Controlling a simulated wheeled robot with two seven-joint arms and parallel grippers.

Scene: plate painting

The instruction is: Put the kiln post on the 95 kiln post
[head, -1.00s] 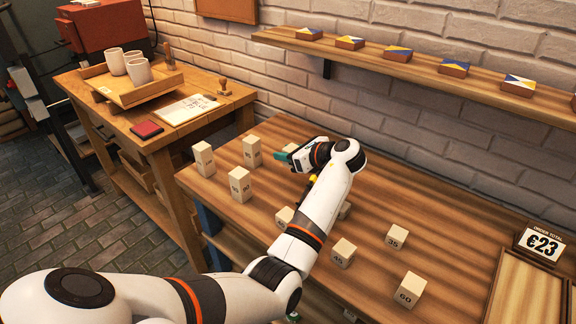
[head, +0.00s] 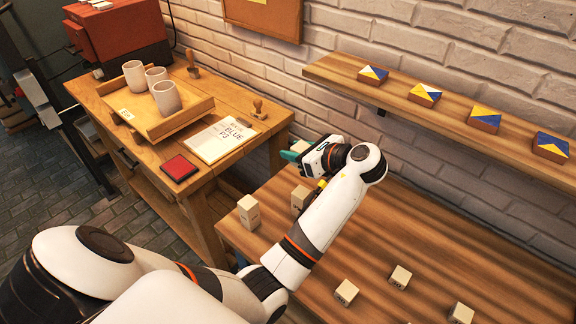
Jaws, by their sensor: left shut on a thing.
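My left gripper (head: 296,155), with teal fingertips, is above the far left part of the wooden table. It is shut on a pale kiln post (head: 300,146), mostly hidden behind the fingers. A pale upright post (head: 248,212) stands below and left of the gripper, near the table's left edge. Another post (head: 299,199) stands below the gripper, partly covered by my arm. Numbers on these posts are too small to read, so I cannot tell which is the 95 kiln post. My right gripper is not in view.
Several more pale blocks, including one block (head: 346,291), another block (head: 400,277) and a third (head: 460,313), stand at the front of the table. A shelf (head: 440,118) with painted tiles runs along the wall. A side table holds a tray (head: 178,124) of cups.

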